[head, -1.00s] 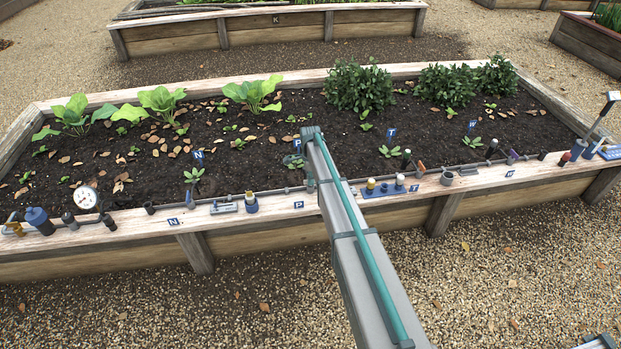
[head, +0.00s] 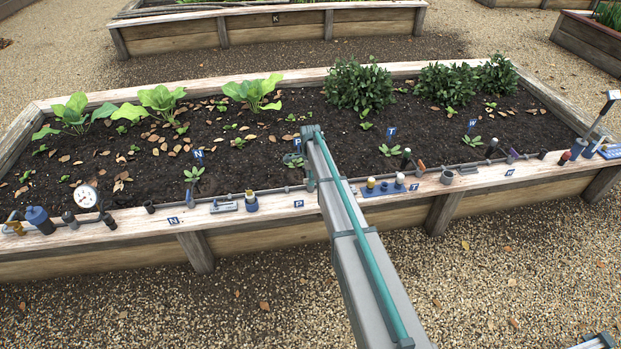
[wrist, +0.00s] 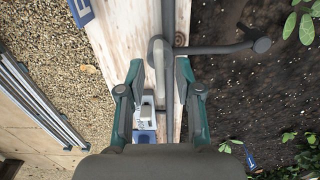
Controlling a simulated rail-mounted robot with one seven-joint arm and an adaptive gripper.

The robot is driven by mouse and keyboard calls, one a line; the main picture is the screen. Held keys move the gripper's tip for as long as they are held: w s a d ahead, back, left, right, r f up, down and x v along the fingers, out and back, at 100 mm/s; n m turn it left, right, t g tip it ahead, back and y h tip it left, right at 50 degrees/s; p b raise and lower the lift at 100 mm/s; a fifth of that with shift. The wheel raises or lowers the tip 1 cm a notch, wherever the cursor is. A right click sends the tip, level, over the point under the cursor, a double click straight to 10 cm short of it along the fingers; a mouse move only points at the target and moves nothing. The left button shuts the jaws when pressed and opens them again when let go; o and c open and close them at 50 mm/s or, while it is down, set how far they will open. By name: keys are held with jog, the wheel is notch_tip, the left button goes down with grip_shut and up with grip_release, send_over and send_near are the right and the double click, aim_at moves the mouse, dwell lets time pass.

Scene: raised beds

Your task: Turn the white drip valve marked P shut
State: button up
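In the wrist view, a pale grey-white fitting with a long lever-like part (wrist: 159,62) sits on the dark drip line over the timber edge. It looks like the valve, but no letter on it is readable. My gripper (wrist: 160,68) is open, with one teal-and-grey finger on each side of this part and gaps visible. In the head view, my arm hides the valve and most of my gripper. The blue P plate (head: 298,204) is on the timber rim left of my arm, and a blue P stake (head: 296,142) stands in the soil behind.
The timber rim (head: 270,212) carries several fittings. A blue block with brass and white caps (head: 383,189) stands right of my arm. In the wrist view, a dark side pipe (wrist: 225,48) reaches over the soil. A white-and-blue item (wrist: 146,120) lies by the left finger.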

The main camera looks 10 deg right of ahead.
notch_tip(320, 180, up, 12)
dwell(0.6)
